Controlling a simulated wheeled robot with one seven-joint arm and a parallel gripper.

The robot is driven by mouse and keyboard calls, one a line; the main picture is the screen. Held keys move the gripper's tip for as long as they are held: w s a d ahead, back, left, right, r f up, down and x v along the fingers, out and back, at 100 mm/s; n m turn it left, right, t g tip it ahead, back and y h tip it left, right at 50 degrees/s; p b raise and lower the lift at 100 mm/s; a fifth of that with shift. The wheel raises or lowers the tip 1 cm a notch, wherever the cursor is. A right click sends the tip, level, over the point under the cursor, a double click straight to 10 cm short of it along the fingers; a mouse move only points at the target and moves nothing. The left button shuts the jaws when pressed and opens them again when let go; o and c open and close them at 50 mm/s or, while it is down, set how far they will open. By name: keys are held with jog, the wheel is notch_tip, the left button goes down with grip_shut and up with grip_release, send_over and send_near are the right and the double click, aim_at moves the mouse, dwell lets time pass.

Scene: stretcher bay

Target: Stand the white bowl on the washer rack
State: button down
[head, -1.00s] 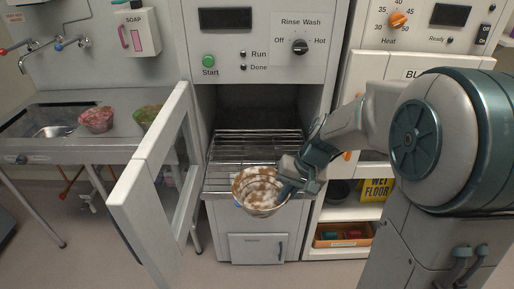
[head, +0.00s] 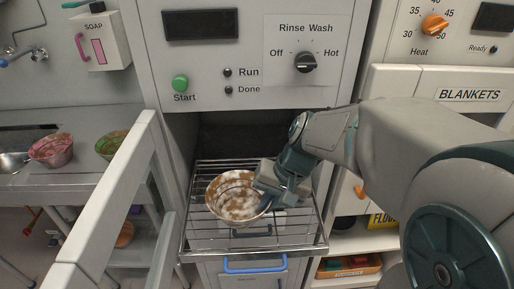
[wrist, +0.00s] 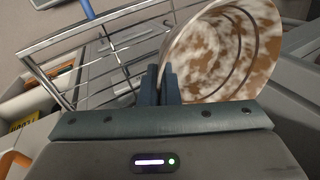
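The white bowl (head: 236,198) is smeared with brown soil and shows dark rings inside. My gripper (head: 265,199) is shut on its right rim. In the wrist view the two fingers (wrist: 169,84) pinch the rim of the bowl (wrist: 222,50). The bowl is tilted, its opening toward the head camera. It appears over the pulled-out wire washer rack (head: 295,239); I cannot tell whether it touches the wires. The rack also shows in the wrist view (wrist: 92,45).
The washer door (head: 93,214) stands open at the left. A pink bowl (head: 51,149) and a green bowl (head: 111,144) sit on the counter by the sink. A shelf with an orange bin (head: 349,266) is at the lower right.

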jog(key=w+d+f, duration=0.1)
jog(key=w, duration=0.1)
jog(key=w+d+f, duration=0.1)
jog(key=w+f, duration=0.1)
jog(key=w, duration=0.1)
jog(key=w+d+f, duration=0.1)
jog(key=w+f, duration=0.1)
jog(key=shift+w+d, duration=0.1)
jog(key=shift+w, duration=0.15)
jog(key=shift+w+f, duration=0.1)
jog(key=shift+f, duration=1.9)
jog(key=shift+f, duration=0.2)
jog(key=c, duration=1.7)
grip_release()
jog(key=shift+r, duration=0.1)
